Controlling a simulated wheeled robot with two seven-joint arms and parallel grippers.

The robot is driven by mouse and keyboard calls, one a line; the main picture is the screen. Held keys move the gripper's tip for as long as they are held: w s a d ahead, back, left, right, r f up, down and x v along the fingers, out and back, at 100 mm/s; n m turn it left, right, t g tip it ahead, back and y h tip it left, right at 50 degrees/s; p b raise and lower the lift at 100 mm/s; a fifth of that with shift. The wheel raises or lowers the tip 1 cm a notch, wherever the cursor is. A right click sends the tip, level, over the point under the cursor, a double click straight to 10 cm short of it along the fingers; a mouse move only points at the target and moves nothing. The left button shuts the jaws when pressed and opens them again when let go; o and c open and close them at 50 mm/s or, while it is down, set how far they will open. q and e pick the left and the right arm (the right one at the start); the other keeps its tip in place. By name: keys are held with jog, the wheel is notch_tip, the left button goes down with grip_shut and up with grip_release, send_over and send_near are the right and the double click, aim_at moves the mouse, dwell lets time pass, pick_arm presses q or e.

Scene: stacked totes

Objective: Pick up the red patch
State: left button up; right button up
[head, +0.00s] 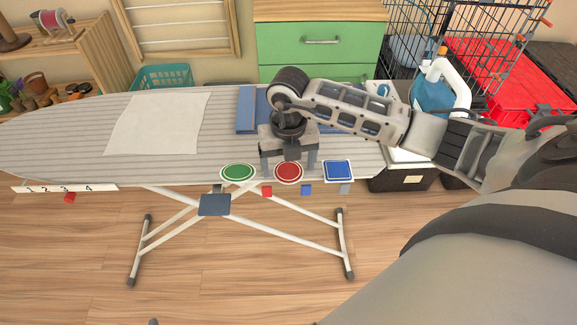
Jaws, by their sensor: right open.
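The red patch (289,173) is a round disc with a pale ring, lying near the front edge of the striped ironing board (60,140). A green round patch (238,172) lies to its left and a blue square patch (338,171) to its right. My right gripper (289,168) is open above the red patch, pointing down. Its fingers stand to the left and right of the patch, and its body hides the patch's far edge. I cannot tell whether the fingers touch the board. My left gripper is not in view.
A white cloth (158,124) lies flat on the board's left part. Folded blue fabric (246,108) lies behind my right gripper. A white-and-blue jug (440,90), a wire crate (420,35) and red totes (500,75) stand at the right.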

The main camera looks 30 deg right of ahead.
jog(key=c, duration=1.1)
jog(key=shift+o, duration=0.2)
